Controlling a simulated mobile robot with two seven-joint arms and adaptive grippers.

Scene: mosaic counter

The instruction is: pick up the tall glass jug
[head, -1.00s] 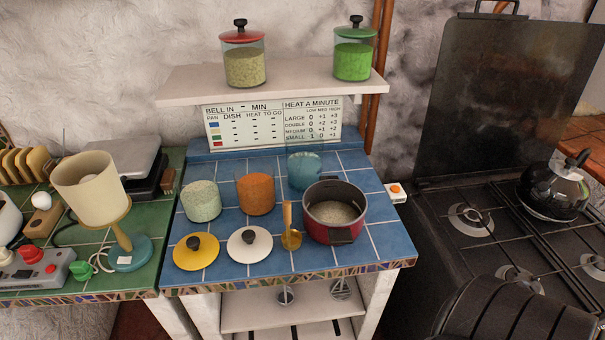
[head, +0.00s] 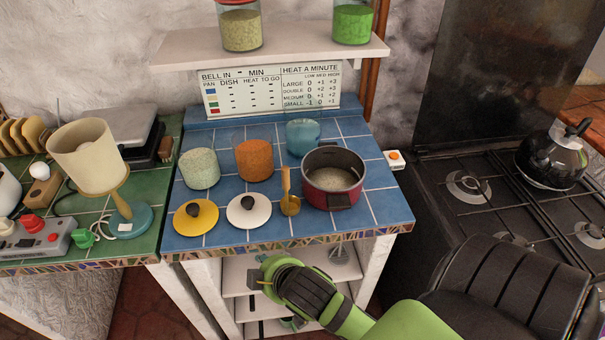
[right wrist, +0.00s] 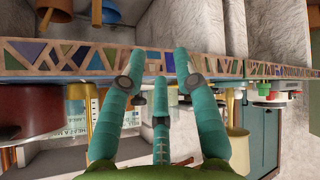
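The tall glass jug (head: 303,136) stands upright at the back of the blue tiled counter. It is clear glass with blue in its lower part, just behind and left of the red pot (head: 335,190). My right gripper (head: 264,276) is in front of the counter, below its mosaic edge, well apart from the jug. In the right wrist view its teal fingers (right wrist: 160,62) are spread with nothing between them, facing the mosaic edge. I cannot pick out the jug surely in that view. My left gripper is not in view.
An orange-filled jar (head: 254,160) and a pale green jar (head: 200,168) stand left of the jug. A yellow lid (head: 195,217), a white lid (head: 249,212) and a wooden-handled tool (head: 289,200) lie near the front edge. A shelf (head: 270,50) overhangs the back.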

